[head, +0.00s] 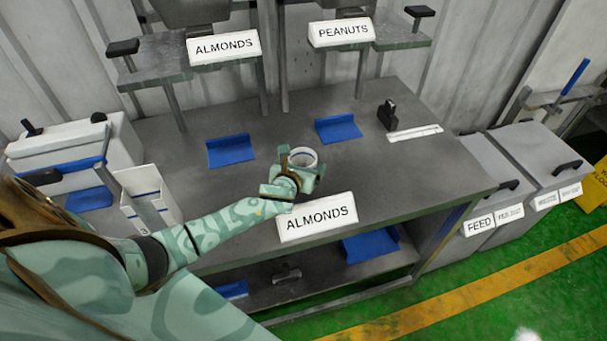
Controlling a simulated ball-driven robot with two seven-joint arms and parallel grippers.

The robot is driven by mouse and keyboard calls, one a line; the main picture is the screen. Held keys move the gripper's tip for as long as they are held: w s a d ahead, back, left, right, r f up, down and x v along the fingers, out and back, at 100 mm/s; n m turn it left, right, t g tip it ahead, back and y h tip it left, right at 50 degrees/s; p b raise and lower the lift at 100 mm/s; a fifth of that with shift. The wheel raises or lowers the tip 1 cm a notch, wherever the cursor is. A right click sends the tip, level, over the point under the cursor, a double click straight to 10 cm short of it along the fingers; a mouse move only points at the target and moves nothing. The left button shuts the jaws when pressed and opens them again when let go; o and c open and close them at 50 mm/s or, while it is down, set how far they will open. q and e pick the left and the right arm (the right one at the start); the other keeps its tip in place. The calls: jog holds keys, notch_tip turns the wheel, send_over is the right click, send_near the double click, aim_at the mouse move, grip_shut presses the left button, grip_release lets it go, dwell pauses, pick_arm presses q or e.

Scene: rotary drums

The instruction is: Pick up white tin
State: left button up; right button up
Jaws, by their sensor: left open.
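The white tin (304,154) stands upright on the grey table, with its open round rim and a dark band showing. My left gripper (298,168) is at the tin, with its fingers open around or beside it; the exact contact is hard to tell. The gripper and wrist hide the tin's lower near part. My left arm reaches in from the left across the table. My right gripper does not show.
Blue trays (230,150) and (338,129) lie behind the tin on the grey table (400,170). An ALMONDS sign (317,217) stands at the front edge. A white box (150,200) is at the left. Grey FEED bins (485,190) stand at the right.

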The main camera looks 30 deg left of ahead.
pick_arm(q)
jog(key=shift+c, duration=0.9)
jog(key=c, duration=0.9)
